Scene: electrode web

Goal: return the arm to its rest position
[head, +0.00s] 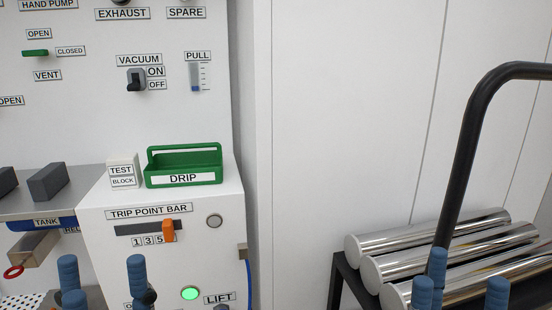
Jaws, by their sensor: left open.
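My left gripper (103,280) shows at the bottom left edge as blue fingertips, spread apart with nothing visible between them. It is in front of the lower part of the white cabinet (222,255). My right gripper (458,285) shows at the bottom right as blue fingertips, also spread apart. It appears in front of the shiny metal rolls (440,247), and I see nothing held in it. Both palms and arms are below the picture.
A black bent handle (468,140) rises beside the rolls on a dark rack (340,280). A green DRIP tray (183,180) and a TEST BLOCK (123,172) sit on the cabinet. An orange slider (168,231) and a lit green button (190,293) are on its front.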

